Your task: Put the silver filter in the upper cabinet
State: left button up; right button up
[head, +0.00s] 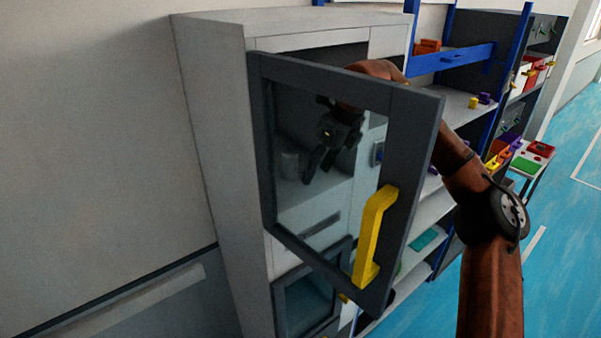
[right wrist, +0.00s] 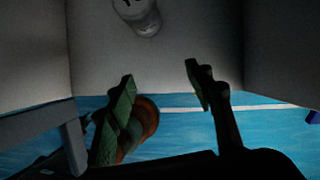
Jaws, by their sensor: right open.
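The upper cabinet (head: 208,120) is grey, and its dark-framed glass door (head: 413,150) with a yellow handle (head: 372,235) stands open. Through the glass I see a small silver cylinder, the silver filter (head: 290,164), standing on the cabinet's shelf. My right gripper (head: 318,170) shows through the glass at the cabinet opening, to the right of the filter, open and empty. In the right wrist view the filter (right wrist: 143,17) is at the top edge, partly cut off, beyond and apart from the open fingers (right wrist: 159,82). My left gripper is not in view.
My right arm reaches around the door's free edge. A second glass-doored compartment (head: 309,297) is below. Blue-framed shelves (head: 455,58) with small coloured items stand at the right. The blue floor (head: 565,240) at the right is clear.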

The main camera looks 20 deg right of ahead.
jog(key=shift+s+d+b, duration=0.3)
jog(key=shift+s+d, duration=0.15)
jog(key=shift+s, duration=0.4)
jog(key=shift+s+d+b, duration=0.25)
jog(key=shift+s+d, duration=0.2)
jog(key=shift+s, duration=0.35)
jog(key=shift+c, duration=0.4)
